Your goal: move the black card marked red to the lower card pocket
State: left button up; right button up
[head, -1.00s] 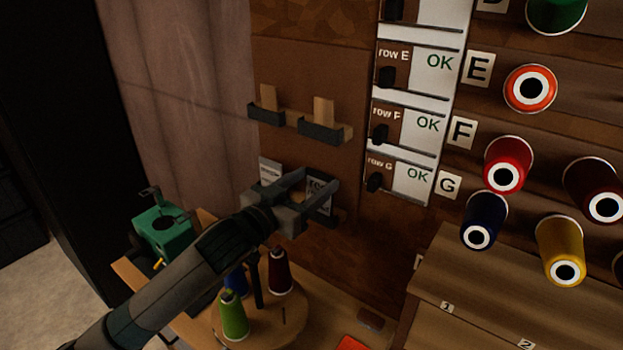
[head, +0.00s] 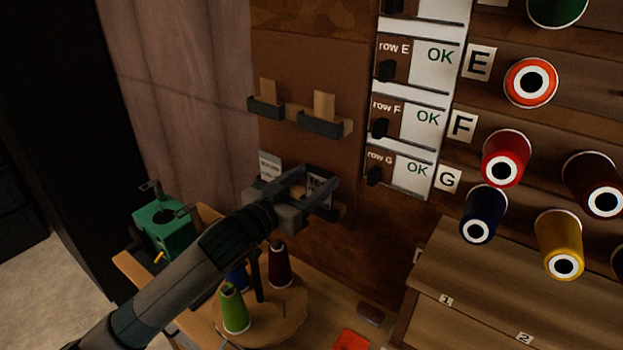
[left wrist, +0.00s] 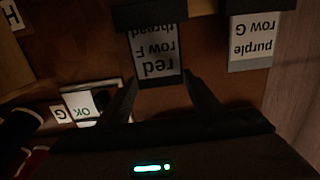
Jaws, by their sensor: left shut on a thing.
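The black card marked red (left wrist: 156,55) has a white label reading "red row F thread", upside down in the left wrist view. In the head view the card (head: 318,187) is mostly hidden by my fingers. My left gripper (head: 319,178) is shut on it; its fingers flank the card's near end in the left wrist view (left wrist: 160,84). The card's other end meets a dark lower card pocket (left wrist: 148,17); how deep it sits is unclear. A purple row G card (left wrist: 252,38) stands in the neighbouring lower pocket. My right gripper is out of view.
Two upper pockets (head: 320,124) hold plain tan pieces. Row panels marked OK (head: 418,118) and thread spools (head: 506,158) are on the right. Below stand a round spool stand (head: 285,325) and a green device (head: 165,228). A red item (head: 350,340) lies at the bottom.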

pick_arm(q)
jog(key=shift+f, duration=0.35)
dwell(0.4)
jog(key=shift+r, duration=0.1)
jog(key=o, duration=0.8)
jog(key=shift+o, duration=0.2)
jog(key=shift+s, duration=0.1)
jog(key=shift+s+a+b, duration=0.45)
jog(key=shift+s, duration=0.05)
jog(key=b+v, duration=0.3)
jog(key=v, duration=1.3)
